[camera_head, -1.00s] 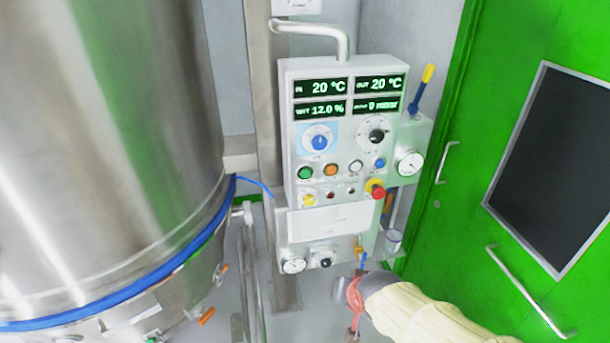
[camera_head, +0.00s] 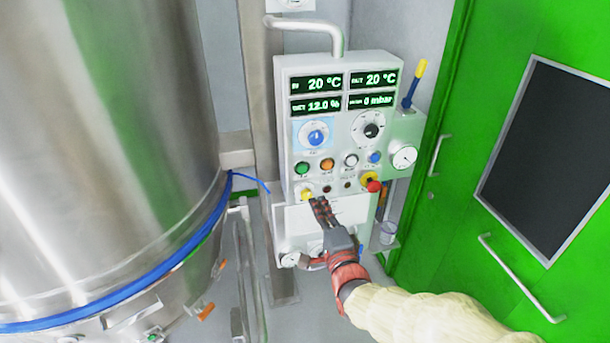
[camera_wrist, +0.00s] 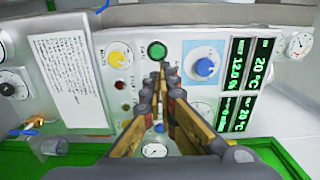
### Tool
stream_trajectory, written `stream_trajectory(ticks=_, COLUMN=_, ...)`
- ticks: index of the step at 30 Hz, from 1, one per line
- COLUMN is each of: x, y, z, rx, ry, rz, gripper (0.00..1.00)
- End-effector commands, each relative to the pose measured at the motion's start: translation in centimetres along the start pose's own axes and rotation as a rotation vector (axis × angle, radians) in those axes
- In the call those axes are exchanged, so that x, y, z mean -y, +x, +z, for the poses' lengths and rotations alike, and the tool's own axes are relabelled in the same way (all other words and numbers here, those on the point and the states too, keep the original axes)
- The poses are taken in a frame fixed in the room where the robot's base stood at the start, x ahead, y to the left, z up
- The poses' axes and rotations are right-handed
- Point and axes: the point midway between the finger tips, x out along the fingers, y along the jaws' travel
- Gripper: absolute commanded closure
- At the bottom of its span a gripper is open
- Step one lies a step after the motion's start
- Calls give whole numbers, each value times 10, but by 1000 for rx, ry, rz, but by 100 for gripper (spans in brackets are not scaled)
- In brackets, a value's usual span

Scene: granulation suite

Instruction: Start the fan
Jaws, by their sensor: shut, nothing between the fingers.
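A pale control panel (camera_head: 283,110) stands upright on a post. Its row of round buttons has a green button (camera_head: 302,169) at the left, then an orange button (camera_head: 327,165), a white button (camera_head: 351,160) and a blue button (camera_head: 375,157). The green button also shows in the wrist view (camera_wrist: 157,52), just beyond my fingertips. My gripper (camera_head: 317,202) is shut and empty, in front of the panel's lower part and below the buttons in the head view. Its fingers hide part of the button row in the wrist view. I cannot tell whether they touch the panel.
The panel has a blue-pointer dial (camera_head: 316,137), a black knob (camera_head: 371,130), a yellow knob (camera_head: 306,194) and a red emergency stop (camera_head: 373,186). Displays read 20 °C twice, 12.0 % and 0 mbar. A steel vessel (camera_head: 110,130) stands left, a green door (camera_head: 465,200) right.

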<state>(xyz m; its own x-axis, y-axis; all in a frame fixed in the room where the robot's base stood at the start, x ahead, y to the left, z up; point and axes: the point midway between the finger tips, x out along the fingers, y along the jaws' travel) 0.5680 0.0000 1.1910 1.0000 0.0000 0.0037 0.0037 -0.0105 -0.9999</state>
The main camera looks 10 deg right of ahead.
Motion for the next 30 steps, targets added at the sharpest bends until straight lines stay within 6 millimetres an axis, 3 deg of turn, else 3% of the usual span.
stream_trajectory(ticks=14, x=-1, y=5, z=0, rx=0, ry=11, rz=3, gripper=100)
stream_trajectory(ticks=20, x=-3, y=32, z=0, rx=0, ry=11, rz=5, gripper=100)
stream_trajectory(ticks=30, x=-3, y=96, z=0, rx=0, ry=10, rz=5, gripper=100)
